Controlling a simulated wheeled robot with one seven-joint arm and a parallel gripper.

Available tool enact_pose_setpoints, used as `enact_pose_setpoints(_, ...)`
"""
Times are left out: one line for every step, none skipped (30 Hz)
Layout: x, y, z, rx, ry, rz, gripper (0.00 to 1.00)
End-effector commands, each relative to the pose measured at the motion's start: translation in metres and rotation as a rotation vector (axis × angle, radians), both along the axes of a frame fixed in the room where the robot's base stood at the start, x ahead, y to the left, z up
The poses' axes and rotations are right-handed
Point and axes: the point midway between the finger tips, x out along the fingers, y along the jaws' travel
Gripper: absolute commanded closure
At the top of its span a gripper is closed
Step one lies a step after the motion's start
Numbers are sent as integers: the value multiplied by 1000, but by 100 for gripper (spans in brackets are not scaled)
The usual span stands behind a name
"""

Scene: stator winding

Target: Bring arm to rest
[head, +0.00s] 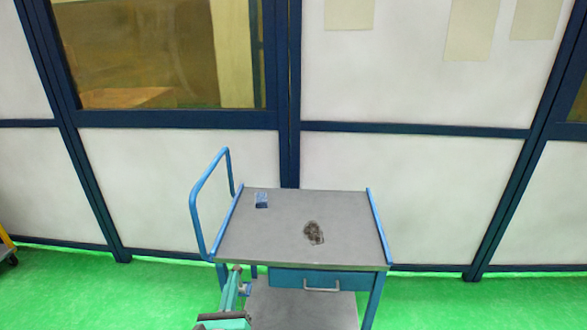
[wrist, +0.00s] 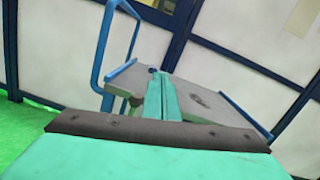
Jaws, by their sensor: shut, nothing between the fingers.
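My gripper (wrist: 160,78) shows in the wrist view as two long teal fingers lying side by side, shut with nothing between them. In the head view my gripper (head: 237,268) is at the bottom, by the front left corner of the blue and grey cart (head: 270,250). It appears apart from the cart top, though the exact gap is hard to tell. The cart also shows beyond the fingers in the wrist view (wrist: 185,88).
A small blue object (head: 261,200) lies at the cart top's back left. A dark, tangled-looking item (head: 313,232) lies right of the middle. The cart's blue handle (head: 194,215) rises on its left. A panelled wall (head: 410,175) stands behind; green floor (head: 440,300) is clear at right.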

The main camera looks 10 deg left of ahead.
Motion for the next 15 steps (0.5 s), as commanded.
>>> enact_pose_setpoints(-6, -10, -6, -34, -3, -19, 100)
enact_pose_setpoints(-10, -17, -10, -63, -7, -32, 100)
enact_pose_setpoints(-17, -28, -16, -111, -14, -54, 100)
enact_pose_setpoints(-24, -37, -20, -154, -21, -72, 100)
enact_pose_setpoints(-31, -48, -24, -200, -26, -92, 100)
enact_pose_setpoints(-42, -62, -30, -269, -35, -119, 100)
enact_pose_setpoints(-50, -72, -34, -322, -41, -139, 100)
enact_pose_setpoints(-59, -82, -38, -378, -46, -159, 100)
enact_pose_setpoints(-71, -94, -42, -451, -53, -182, 100)
enact_pose_setpoints(-80, -103, -45, -507, -58, -198, 100)
enact_pose_setpoints(-89, -111, -48, -563, -60, -214, 100)
enact_pose_setpoints(-101, -122, -51, -638, -65, -235, 100)
enact_pose_setpoints(-110, -130, -53, -696, -67, -248, 100)
enact_pose_setpoints(-120, -137, -55, -755, -69, -259, 100)
enact_pose_setpoints(-132, -146, -57, -832, -70, -275, 100)
